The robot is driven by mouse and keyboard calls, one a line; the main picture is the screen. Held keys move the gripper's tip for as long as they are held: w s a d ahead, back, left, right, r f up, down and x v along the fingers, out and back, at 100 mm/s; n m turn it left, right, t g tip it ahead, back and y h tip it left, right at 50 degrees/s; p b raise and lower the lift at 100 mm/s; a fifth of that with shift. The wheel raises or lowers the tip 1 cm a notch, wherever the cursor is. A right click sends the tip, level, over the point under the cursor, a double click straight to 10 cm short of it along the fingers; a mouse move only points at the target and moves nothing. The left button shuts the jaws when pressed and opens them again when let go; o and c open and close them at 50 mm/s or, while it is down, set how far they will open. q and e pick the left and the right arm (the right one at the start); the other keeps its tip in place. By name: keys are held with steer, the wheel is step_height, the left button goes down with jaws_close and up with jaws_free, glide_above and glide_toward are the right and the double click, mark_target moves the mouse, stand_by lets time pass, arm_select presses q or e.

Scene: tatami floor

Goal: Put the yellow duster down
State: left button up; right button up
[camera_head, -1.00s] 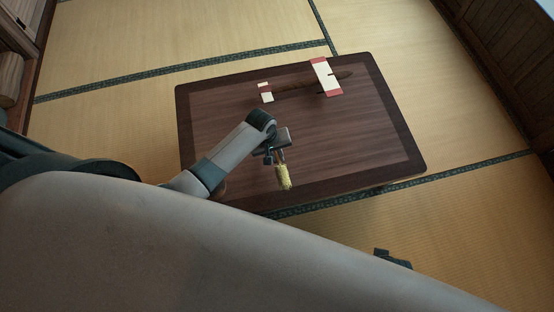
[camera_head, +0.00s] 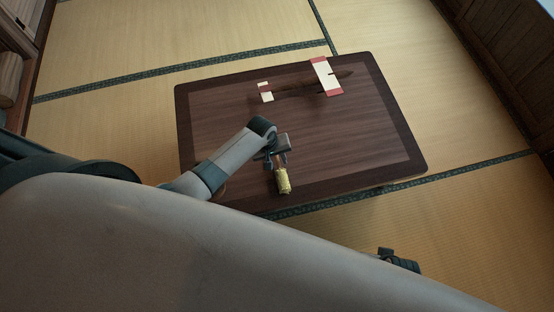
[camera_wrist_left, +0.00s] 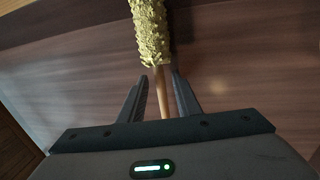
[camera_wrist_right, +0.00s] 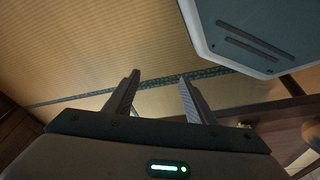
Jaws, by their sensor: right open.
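The yellow duster (camera_head: 283,182) is at the near side of the dark wooden table (camera_head: 340,150), with its fluffy head toward the near edge. In the left wrist view its yellow head (camera_wrist_left: 152,35) is beyond my fingertips and its thin wooden handle (camera_wrist_left: 161,80) runs between them. My left gripper (camera_head: 277,160) is over the table, its fingers (camera_wrist_left: 159,76) spread with gaps beside the handle. The duster appears to rest on the tabletop. My right gripper (camera_wrist_right: 160,77) is open and empty, away from the table over the tatami.
A long dark brown object (camera_head: 300,85) lies at the table's far side with red-and-white pieces (camera_head: 326,77) at it. The table's middle and right are clear. Tatami floor (camera_head: 200,30) surrounds the table; wooden walls or cabinets stand at both sides.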

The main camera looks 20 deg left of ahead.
arm_select(q)
steer(key=shift+a+r, duration=0.15)
steer(key=shift+r, duration=0.6)
step_height(320, 180, up, 10)
steer(key=s+a+p, duration=0.1)
steer(key=p, duration=0.1)
steer(key=shift+s+a+r+p, duration=0.15)
steer(key=shift+a+r+p, duration=0.1)
steer(key=shift+a+p, duration=0.15)
arm_select(e)
step_height(320, 180, down, 8)
steer(key=shift+s+d+r, duration=0.2)
steer(key=shift+s, duration=0.2)
